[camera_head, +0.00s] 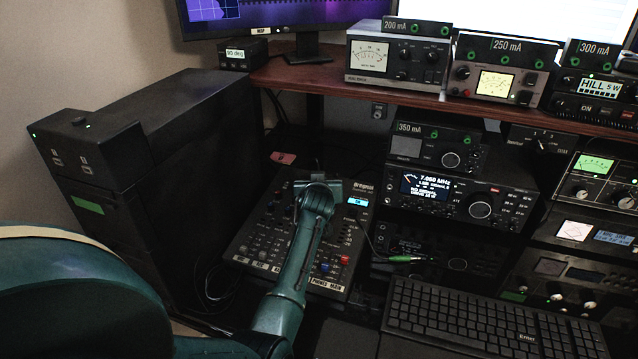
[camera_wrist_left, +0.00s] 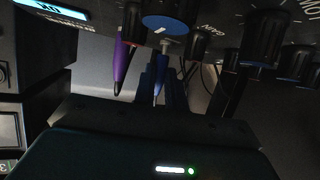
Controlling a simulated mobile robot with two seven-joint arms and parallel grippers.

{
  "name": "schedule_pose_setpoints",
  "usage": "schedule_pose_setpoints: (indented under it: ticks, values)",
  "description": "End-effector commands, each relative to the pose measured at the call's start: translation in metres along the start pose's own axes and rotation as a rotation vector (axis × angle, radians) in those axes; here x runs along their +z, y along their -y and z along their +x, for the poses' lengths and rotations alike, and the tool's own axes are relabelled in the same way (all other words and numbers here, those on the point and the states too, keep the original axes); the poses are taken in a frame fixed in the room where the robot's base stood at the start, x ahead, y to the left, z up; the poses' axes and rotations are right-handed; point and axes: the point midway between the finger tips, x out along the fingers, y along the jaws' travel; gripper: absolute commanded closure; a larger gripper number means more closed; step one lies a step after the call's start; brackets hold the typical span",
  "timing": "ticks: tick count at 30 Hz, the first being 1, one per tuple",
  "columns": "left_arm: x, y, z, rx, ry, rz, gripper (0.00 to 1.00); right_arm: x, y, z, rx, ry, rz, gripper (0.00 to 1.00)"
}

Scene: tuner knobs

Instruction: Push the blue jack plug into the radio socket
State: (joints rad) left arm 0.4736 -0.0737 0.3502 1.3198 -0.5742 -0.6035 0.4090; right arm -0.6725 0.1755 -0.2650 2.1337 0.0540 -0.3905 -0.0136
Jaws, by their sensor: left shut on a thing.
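My left gripper (camera_wrist_left: 160,92) is shut on the blue jack plug (camera_wrist_left: 160,70), which stands between its dark fingers in the left wrist view. A blue disc (camera_wrist_left: 165,24) lies just beyond the plug; I cannot tell whether they touch. In the head view my left arm reaches over the mixer (camera_head: 262,232), and its wrist hides the fingers and blue plug. My right gripper is not in view.
A purple plug (camera_wrist_left: 121,66) is close beside the held plug, with several dark knobs (camera_wrist_left: 262,38) nearby. A green plug (camera_head: 405,258) sits at the lower unit below the radio. A keyboard (camera_head: 485,320) lies in front. A black cabinet (camera_head: 170,140) stands at left.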

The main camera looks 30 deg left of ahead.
Motion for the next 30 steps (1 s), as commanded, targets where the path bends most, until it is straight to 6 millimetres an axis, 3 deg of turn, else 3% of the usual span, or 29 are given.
schedule_pose_setpoints:
  ticks: [23,24,30]
  values:
    - [0.012,0.000,0.006,0.000,0.002,0.000,1.00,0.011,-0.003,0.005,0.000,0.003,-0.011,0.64]
    - [0.012,0.000,0.006,0.000,0.002,0.000,0.84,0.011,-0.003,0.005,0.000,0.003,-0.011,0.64]
    - [0.012,0.000,0.006,0.000,0.002,0.000,0.68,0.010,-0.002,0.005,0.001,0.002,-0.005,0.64]
